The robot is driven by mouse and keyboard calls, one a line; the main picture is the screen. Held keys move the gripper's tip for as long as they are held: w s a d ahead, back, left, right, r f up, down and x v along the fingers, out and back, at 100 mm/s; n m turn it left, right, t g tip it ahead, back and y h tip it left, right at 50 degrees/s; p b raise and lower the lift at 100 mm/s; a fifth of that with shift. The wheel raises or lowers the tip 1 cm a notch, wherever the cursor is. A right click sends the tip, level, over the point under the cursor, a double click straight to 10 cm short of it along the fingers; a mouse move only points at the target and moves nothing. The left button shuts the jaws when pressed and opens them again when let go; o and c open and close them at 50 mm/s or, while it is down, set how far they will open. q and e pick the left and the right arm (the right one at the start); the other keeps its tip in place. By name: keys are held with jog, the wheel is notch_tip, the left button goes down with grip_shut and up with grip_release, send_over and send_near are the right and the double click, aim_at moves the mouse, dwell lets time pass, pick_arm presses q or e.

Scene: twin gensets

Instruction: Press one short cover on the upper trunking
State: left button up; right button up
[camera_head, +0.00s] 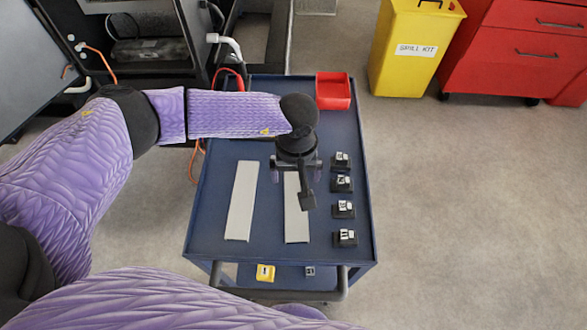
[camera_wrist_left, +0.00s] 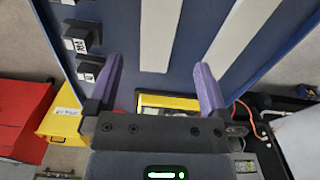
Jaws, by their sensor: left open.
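Two flat light-grey strips, which look like the covers, lie side by side on the blue cart top. The left cover (camera_head: 241,201) is clear in the head view; the right cover (camera_head: 297,222) is partly hidden by my left gripper (camera_head: 296,176). My left gripper is open and empty above the far part of the right cover. In the left wrist view the right cover (camera_wrist_left: 160,35) shows beyond the gap between the purple fingers (camera_wrist_left: 159,78), and the left cover (camera_wrist_left: 240,38) lies to its right. I cannot make out the upper trunking. My right gripper is out of view.
Several small black blocks with white labels (camera_head: 344,210) line the cart's right side. A red bin (camera_head: 333,91) stands at its far right corner. An open dark cabinet (camera_head: 150,50) with cables is at the upper left. A yellow spill-kit bin (camera_head: 412,50) and red drawers (camera_head: 530,50) stand behind right.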

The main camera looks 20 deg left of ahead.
aim_at(296, 199)
pick_arm(q)
notch_tip(296, 199, down, 9)
jog(key=b, duration=0.7)
jog(key=shift+f, duration=0.35)
jog(key=shift+r, duration=0.1)
jog(key=shift+b, duration=0.3)
grip_shut()
jog(key=shift+r, duration=0.1)
